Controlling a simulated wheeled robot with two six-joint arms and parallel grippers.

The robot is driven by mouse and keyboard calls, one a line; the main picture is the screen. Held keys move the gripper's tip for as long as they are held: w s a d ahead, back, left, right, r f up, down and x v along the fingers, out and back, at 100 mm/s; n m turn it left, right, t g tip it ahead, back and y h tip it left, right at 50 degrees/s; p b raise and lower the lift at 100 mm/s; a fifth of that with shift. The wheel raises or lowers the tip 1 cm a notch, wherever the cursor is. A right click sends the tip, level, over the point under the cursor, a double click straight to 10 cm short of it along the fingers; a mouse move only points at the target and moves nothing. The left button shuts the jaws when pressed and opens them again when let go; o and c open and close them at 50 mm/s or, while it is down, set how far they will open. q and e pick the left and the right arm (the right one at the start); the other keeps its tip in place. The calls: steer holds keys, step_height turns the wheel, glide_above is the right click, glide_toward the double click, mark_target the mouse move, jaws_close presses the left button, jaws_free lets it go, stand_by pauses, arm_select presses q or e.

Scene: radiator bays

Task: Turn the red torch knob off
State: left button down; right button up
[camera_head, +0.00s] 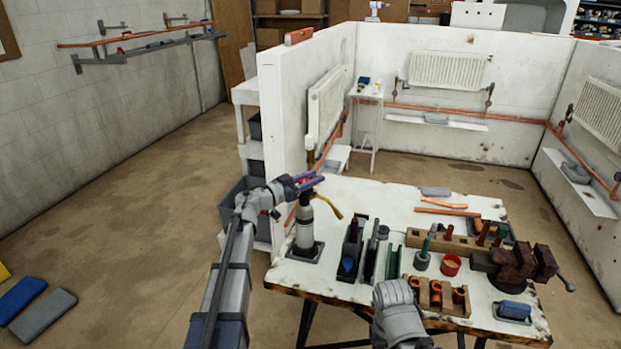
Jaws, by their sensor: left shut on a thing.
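The torch (304,228) stands upright on a dark square base at the left end of the workbench, with a grey cylinder and a brass nozzle (329,207) pointing right. My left gripper (309,183) is at the top of the torch, its purplish fingers shut on the red torch knob, which they mostly hide. How far the knob is turned cannot be seen. My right gripper (397,312) is over the front edge of the bench; its fingers are not clearly visible.
The workbench (376,200) holds a dark tool holder (352,250), a red tin (451,264), a wooden block with copper fittings (436,297) and a vise (522,264). A white partition wall (285,120) stands behind the torch. Open floor lies to the left.

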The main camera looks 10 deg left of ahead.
arm_select(q)
steer(key=shift+s+d+m+g+h, duration=0.1)
steer(key=shift+d+m+g+h, duration=0.05)
steer(key=shift+m+g+h, duration=0.95)
steer(key=shift+s, duration=0.1)
steer(key=shift+c, duration=2.4)
jaws_free()
steer(key=v, duration=0.7)
steer(key=shift+s+a, duration=0.2)
steer(key=shift+a, duration=0.1)
